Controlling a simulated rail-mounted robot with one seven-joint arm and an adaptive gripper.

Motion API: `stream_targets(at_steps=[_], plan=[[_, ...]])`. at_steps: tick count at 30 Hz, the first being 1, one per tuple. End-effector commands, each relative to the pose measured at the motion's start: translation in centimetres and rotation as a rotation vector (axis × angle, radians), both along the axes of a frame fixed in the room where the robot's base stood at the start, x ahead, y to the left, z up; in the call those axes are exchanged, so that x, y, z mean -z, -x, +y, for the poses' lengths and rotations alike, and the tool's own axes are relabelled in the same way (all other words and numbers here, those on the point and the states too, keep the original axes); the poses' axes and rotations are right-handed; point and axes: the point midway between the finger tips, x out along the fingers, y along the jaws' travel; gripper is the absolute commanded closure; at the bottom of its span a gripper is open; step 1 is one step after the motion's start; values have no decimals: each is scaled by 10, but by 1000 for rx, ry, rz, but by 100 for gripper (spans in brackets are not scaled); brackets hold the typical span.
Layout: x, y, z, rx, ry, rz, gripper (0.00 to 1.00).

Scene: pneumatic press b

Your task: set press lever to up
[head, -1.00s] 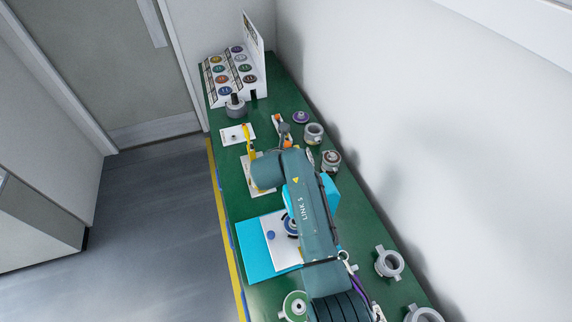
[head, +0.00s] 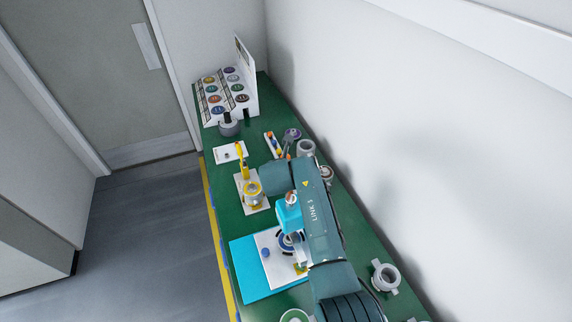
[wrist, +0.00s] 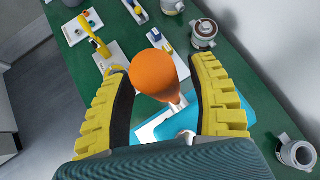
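The press is cyan, with a cyan upright (head: 289,215) and a cyan base (head: 245,270) on the green bench. In the wrist view the press lever ends in a large orange knob (wrist: 155,75) on a pale rod, above the cyan press body (wrist: 230,108). My gripper (wrist: 160,92) has its two yellow fingers spread, one on each side of the knob. Narrow gaps seem to show beside the knob; contact is not clear. In the head view my arm hides the gripper and most of the lever.
A yellow-handled clamp (head: 243,160) stands beyond the press. Grey round fittings (head: 385,277) line the wall side of the green bench (head: 224,185). A sloped board (head: 229,92) with coloured discs stands at the far end. The floor (head: 145,230) to the left is clear.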

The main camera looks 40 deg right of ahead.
Motion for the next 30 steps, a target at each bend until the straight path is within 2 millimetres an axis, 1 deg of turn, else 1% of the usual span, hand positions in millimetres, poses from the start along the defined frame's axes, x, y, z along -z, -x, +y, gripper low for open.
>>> stream_targets(at_steps=[10,16,25,30], plan=[[-4,0,2,-1,2,-4,42],[-14,9,12,-1,2,-3,42],[-41,29,36,-1,2,-3,42],[-62,45,54,-1,2,-3,42]])
